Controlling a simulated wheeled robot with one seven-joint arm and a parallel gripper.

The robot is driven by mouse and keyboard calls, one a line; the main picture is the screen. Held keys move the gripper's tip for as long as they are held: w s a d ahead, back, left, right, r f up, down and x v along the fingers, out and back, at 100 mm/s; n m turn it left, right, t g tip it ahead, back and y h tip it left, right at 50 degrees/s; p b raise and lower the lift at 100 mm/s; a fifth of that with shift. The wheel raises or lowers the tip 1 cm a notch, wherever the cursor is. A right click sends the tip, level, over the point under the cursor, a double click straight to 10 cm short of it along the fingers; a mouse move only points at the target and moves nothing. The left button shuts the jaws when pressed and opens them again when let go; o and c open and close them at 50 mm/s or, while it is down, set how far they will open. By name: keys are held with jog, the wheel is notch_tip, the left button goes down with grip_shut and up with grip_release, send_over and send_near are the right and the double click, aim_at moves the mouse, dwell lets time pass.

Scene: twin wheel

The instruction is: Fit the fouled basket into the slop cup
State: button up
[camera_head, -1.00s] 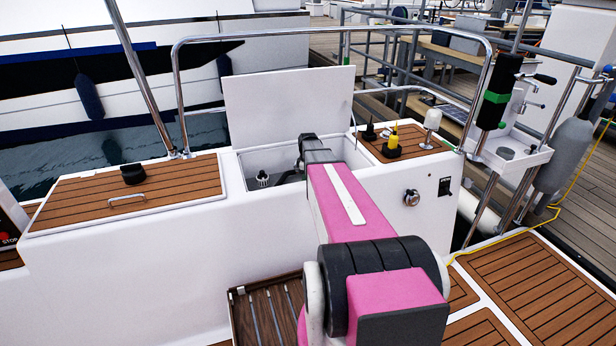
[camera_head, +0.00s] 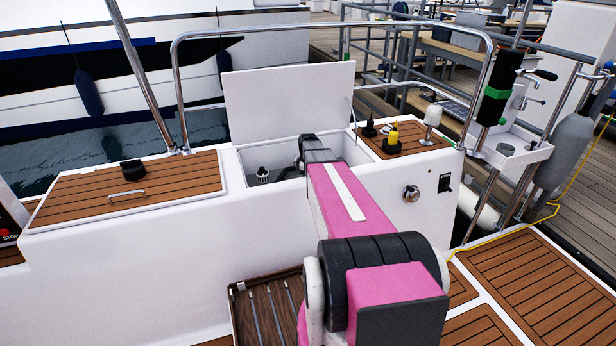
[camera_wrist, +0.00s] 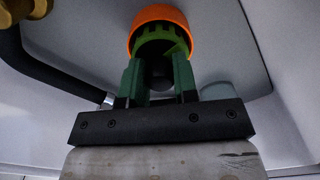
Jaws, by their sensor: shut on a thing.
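In the wrist view, my gripper (camera_wrist: 160,84) is shut on an orange-and-green part (camera_wrist: 160,17). It has a round orange top and a notched green ring between the green fingers. I cannot tell whether it is the fouled basket. In the head view, my arm reaches into the open locker (camera_head: 240,160), and its walls hide the fingertips. A small pale ribbed piece (camera_head: 262,175) stands in the locker, left of my gripper. A pale grey rounded thing (camera_wrist: 220,91) shows behind the right finger. I cannot tell which thing is the slop cup.
The raised white lid (camera_head: 290,105) stands behind the locker. A dark hose (camera_wrist: 25,75) and a brass fitting (camera_wrist: 28,12) lie at the left in the wrist view. Teak tops (camera_head: 130,190) flank the locker. A white tray (camera_head: 515,155) is mounted at the right rail.

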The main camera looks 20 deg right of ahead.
jog(key=shift+f, duration=0.1)
jog(key=o, duration=1)
notch_tip(320, 180, up, 11)
jog(key=shift+f, duration=0.15)
